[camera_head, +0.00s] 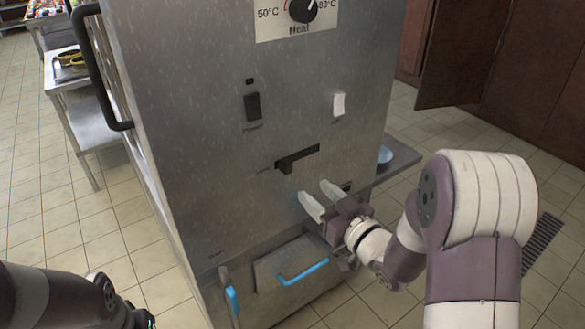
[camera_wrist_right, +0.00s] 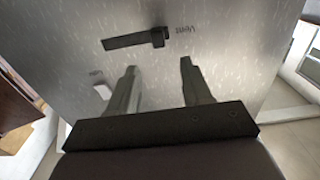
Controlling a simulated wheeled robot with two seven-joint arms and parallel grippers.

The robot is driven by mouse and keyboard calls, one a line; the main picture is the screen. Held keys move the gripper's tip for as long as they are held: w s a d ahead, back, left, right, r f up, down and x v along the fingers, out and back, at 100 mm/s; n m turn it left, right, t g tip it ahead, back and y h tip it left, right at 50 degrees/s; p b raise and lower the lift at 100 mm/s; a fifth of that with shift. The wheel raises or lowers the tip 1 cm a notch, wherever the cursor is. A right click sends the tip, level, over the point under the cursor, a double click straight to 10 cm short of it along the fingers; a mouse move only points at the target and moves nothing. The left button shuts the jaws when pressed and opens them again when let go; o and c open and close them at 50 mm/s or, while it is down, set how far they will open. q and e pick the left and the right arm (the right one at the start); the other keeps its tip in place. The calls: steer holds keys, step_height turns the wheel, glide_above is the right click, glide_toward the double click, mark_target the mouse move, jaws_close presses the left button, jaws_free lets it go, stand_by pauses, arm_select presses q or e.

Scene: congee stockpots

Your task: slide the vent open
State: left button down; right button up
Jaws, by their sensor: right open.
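The vent control is a dark horizontal slot with a small black slider knob (camera_head: 286,165) on the front of the grey metal cabinet. In the head view the knob sits at the slot's left end. In the right wrist view, which is turned over, the knob (camera_wrist_right: 158,37) is at the slot's right end, beside the label "Vent". My right gripper (camera_head: 319,194) is open and empty just below the slot, its two pale fingers pointing at the panel. The fingers (camera_wrist_right: 158,66) are apart from the knob. Only part of my left arm shows at the bottom left.
Above the slot are a black switch (camera_head: 253,106), a white switch (camera_head: 338,104) and a heat dial (camera_head: 303,9). Below are blue-handled parts (camera_head: 303,272). A black door handle (camera_head: 98,68) juts out at the left.

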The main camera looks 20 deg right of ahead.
mark_target(290, 169)
steer(key=b+x, duration=0.1)
steer(key=x, duration=0.9)
steer(key=shift+w+f, duration=0.15)
steer(key=shift+w, duration=0.1)
jaws_close()
